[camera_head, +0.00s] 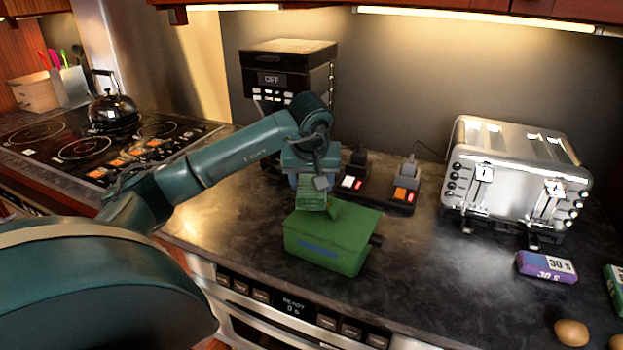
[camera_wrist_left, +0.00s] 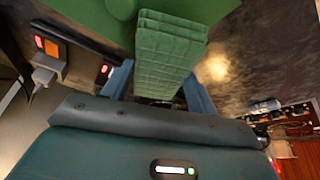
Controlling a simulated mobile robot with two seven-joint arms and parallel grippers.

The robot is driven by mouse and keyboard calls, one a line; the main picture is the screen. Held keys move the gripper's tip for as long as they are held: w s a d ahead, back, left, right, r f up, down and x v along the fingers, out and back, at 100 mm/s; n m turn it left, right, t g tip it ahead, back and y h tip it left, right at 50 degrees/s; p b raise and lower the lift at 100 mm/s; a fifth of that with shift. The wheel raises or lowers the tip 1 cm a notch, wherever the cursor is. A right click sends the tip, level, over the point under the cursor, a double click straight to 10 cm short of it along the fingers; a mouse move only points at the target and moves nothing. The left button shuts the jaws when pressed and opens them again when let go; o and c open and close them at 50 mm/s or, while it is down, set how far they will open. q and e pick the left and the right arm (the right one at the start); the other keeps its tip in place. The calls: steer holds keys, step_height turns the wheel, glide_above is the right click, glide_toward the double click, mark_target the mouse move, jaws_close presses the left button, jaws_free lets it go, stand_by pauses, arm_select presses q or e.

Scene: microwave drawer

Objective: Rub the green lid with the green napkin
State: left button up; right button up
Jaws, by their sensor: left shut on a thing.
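My left gripper (camera_head: 308,182) is shut on the green napkin (camera_head: 313,201), a folded block with a grid pattern. The napkin also shows in the left wrist view (camera_wrist_left: 168,50), standing out between the two blue fingers (camera_wrist_left: 158,92). The green lid (camera_head: 346,224) lies on top of a green box (camera_head: 325,255) near the counter's front edge. The napkin is at the back left part of the lid, close to its knob; I cannot tell whether they touch. The lid also shows in the left wrist view (camera_wrist_left: 88,20). My right gripper is not in view.
A power strip (camera_head: 400,199) with plugs lies behind the box. A coffee machine (camera_head: 285,75) is behind my arm. The stove with a kettle (camera_head: 113,110) is left.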

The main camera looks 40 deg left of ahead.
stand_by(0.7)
arm_select(q)
steer(key=shift+f+b, duration=0.35)
steer(key=shift+f, duration=0.25)
steer(key=shift+f, duration=0.4)
